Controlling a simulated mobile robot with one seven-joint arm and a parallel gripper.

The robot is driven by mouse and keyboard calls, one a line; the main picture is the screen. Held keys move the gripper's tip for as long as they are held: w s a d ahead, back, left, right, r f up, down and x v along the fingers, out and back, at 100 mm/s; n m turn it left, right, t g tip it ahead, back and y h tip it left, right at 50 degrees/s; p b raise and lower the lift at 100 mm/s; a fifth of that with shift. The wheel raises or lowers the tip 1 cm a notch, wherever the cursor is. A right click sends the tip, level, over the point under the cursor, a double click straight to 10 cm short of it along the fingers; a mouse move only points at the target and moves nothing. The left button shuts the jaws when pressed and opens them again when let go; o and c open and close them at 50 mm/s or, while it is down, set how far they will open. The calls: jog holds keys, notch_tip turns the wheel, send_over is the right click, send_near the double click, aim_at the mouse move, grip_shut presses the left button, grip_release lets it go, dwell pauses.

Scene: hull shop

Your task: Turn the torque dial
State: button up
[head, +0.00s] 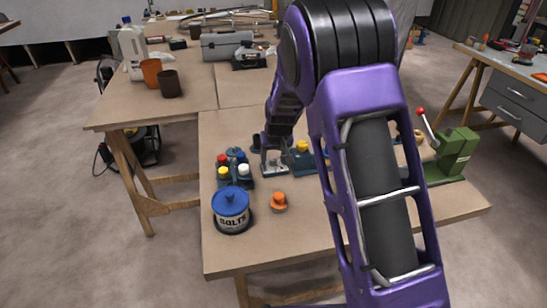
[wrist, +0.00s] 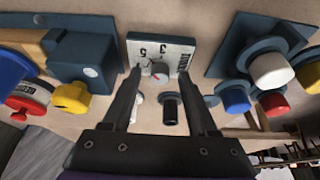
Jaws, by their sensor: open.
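In the wrist view my gripper (wrist: 159,75) is open, with one fingertip on each side of the dial. I cannot tell whether the fingers touch it. A black cylindrical knob (wrist: 174,107) stands close by, between the fingers in the picture.
Left of the dial in the head view is a block of coloured buttons (head: 238,182). A green press (head: 451,157) is at right. The table's front is clear.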

grip_shut()
jog(key=shift+r+m+p, duration=0.1)
jog(key=shift+m+p, duration=0.2)
jog(key=shift+p, duration=0.15)
jog(key=m+p, duration=0.1)
jog(key=m+h+p, duration=0.1)
jog(key=shift+a+r+m+p, duration=0.1)
jog(key=shift+a+m+p, duration=0.1)
jog(key=shift+m+p, duration=0.1)
jog(key=m+h+p, duration=0.1)
jog(key=m, duration=0.1)
jog(key=m+h+p, duration=0.1)
jog(key=m+p, duration=0.1)
jog(key=m, duration=0.1)
jog(key=shift+a+m+g+h, duration=0.1)
jog(key=shift+m+g+h, duration=0.2)
jog(key=shift+f, duration=0.2)
grip_release()
